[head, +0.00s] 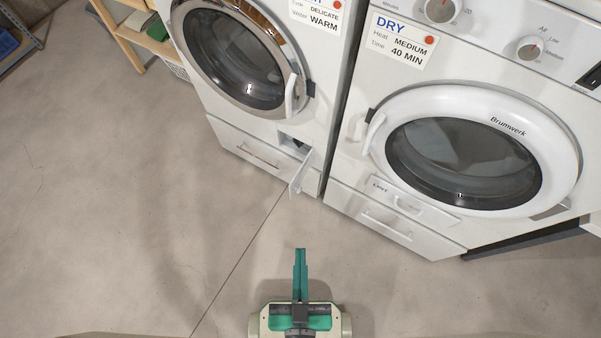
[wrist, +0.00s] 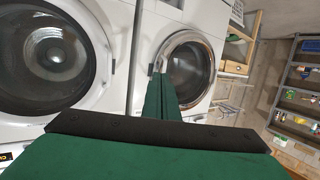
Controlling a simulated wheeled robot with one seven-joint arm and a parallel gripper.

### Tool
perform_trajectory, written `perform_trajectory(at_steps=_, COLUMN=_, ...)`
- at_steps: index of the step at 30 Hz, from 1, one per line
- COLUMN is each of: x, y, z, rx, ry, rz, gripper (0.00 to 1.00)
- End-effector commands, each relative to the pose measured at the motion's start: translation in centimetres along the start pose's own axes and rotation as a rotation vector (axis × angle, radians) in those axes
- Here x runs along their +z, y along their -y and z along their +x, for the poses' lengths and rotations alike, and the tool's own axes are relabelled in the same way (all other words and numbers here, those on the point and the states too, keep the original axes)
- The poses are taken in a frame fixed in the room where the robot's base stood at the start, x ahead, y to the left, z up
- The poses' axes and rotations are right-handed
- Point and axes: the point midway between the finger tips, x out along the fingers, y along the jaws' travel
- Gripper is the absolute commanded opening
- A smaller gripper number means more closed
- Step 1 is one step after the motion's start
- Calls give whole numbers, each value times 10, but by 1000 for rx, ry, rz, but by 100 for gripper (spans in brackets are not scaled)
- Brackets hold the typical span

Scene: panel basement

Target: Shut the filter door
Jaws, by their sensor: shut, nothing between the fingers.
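The filter door (head: 300,173) is a small white flap at the lower right of the washer (head: 262,117). In the head view it stands open, swung out from the dark filter opening (head: 293,145). My gripper (head: 300,252) is shut and empty, with green fingers pointing toward the machines. In the head view its tips appear below the door, with floor visible between them. In the wrist view my gripper (wrist: 160,82) covers the middle of the picture, and I cannot make out the filter door there.
A dryer (head: 380,190) with a closed round door (head: 560,150) and a lint drawer (head: 412,203) stands right of the washer. A wooden shelf (head: 140,38) is at the upper left. The concrete floor (head: 120,200) in front and to the left is clear.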

Motion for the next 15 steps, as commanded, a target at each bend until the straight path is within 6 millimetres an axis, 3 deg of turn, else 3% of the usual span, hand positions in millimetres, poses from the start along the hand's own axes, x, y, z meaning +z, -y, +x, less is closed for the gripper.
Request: perform_trajectory(at_steps=15, x=4, y=-1, z=3, rx=3, ry=6, rz=3, gripper=0)
